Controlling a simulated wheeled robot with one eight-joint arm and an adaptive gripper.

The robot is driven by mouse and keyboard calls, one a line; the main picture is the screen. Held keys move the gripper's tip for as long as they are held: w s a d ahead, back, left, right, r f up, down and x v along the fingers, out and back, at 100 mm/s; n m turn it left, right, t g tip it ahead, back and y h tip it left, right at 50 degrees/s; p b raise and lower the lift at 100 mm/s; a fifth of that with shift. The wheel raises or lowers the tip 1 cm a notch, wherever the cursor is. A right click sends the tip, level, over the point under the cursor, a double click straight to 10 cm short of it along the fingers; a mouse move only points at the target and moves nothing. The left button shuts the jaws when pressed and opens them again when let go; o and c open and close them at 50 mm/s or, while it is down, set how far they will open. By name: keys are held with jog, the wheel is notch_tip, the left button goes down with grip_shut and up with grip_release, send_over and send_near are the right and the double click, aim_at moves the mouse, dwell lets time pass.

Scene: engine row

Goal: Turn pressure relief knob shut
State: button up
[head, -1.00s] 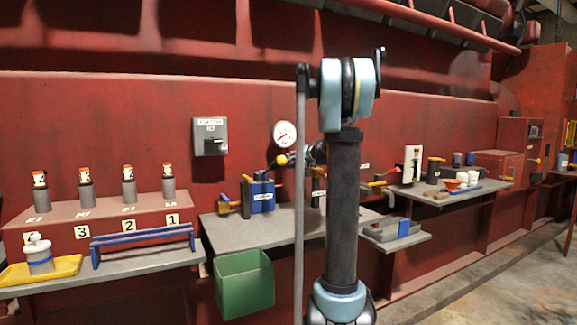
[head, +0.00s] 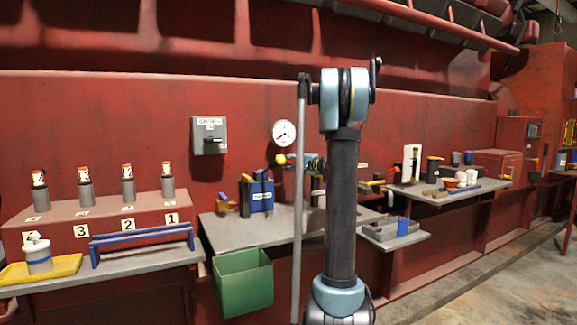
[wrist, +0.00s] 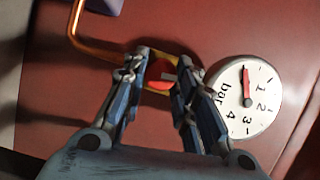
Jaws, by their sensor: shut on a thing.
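The pressure relief knob (wrist: 160,86) shows red, with yellow around it, between my fingertips in the wrist view. My gripper (wrist: 164,72) is closed in on it from both sides, and the fingers hide its edges. In the head view a yellow ball-like part (head: 281,159) shows at the wall just left of my wrist, below the gauge. My arm covers most of the gripper there. The round white pressure gauge (wrist: 246,97) is close to the right finger in the wrist view. It also hangs on the red wall in the head view (head: 284,133).
A copper pipe (wrist: 75,25) runs left of the fingers. Below are a grey shelf (head: 245,233) with a blue block (head: 261,196) and a green bin (head: 243,283). A grey switch box (head: 208,136) is on the wall to the left.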

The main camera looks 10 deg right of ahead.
jog(key=shift+d+f+m, duration=0.15)
jog(key=shift+d+m, duration=0.05)
jog(key=shift+m, duration=0.3)
jog(key=o, duration=1)
jog(key=shift+f, duration=0.1)
jog(key=shift+o, duration=0.2)
jog(key=v, duration=1.1)
jog(key=shift+s+d+f, duration=0.2)
jog(key=shift+s+d, duration=0.05)
jog(key=shift+s, duration=0.05)
